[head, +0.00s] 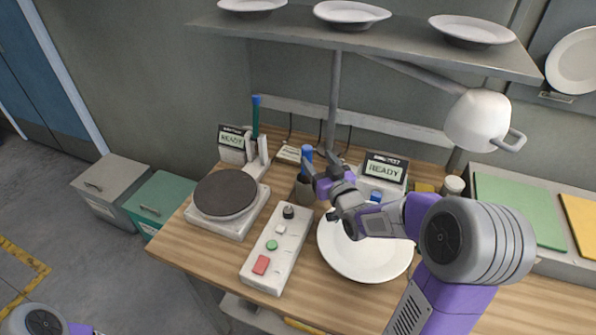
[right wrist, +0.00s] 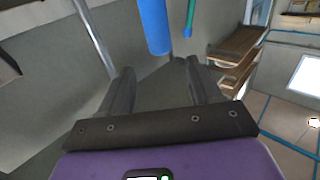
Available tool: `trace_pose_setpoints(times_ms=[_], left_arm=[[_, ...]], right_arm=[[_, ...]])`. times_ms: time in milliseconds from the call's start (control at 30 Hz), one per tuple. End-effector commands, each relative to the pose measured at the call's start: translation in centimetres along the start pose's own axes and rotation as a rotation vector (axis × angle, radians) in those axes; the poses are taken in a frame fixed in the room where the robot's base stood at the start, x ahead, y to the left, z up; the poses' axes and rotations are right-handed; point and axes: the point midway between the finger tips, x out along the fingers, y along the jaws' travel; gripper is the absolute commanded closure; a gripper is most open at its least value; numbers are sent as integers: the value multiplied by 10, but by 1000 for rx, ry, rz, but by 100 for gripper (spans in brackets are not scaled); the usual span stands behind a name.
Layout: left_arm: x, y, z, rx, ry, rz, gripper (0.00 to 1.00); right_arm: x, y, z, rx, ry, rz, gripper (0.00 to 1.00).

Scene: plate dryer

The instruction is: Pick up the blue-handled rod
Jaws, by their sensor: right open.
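In the right wrist view the blue handle (right wrist: 155,25) hangs into the picture from the top, beyond and roughly between the open fingers (right wrist: 160,78). I cannot tell whether a finger touches it. A piece of my left arm shows at the bottom left of the head view, but its gripper does not.
A white plate (head: 350,262) lies under my right arm. A button box (head: 276,250) and a hot plate (head: 226,192) stand to the left. A green rod (head: 256,120) with a blue top stands behind. A READY display (head: 385,170) and a shelf (head: 400,40) with plates are near.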

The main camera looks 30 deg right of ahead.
Motion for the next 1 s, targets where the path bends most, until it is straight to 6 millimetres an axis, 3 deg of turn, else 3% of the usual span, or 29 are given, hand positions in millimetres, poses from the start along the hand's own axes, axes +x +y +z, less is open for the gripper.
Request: trace_pose_setpoints(times_ms=[100, 267, 733, 1000], left_arm=[[14, -5, -1, 0, 1, 0, 57], [15, -6, -1, 0, 1, 0, 57], [18, -7, -2, 0, 2, 0, 57], [18, -7, -2, 0, 2, 0, 57]], right_arm=[[0, 0, 15, 0, -1, 0, 37], [12, 0, 17, -1, -2, -1, 37], [71, -1, 20, -2, 0, -1, 37], [76, -1, 19, 0, 0, -1, 37]])
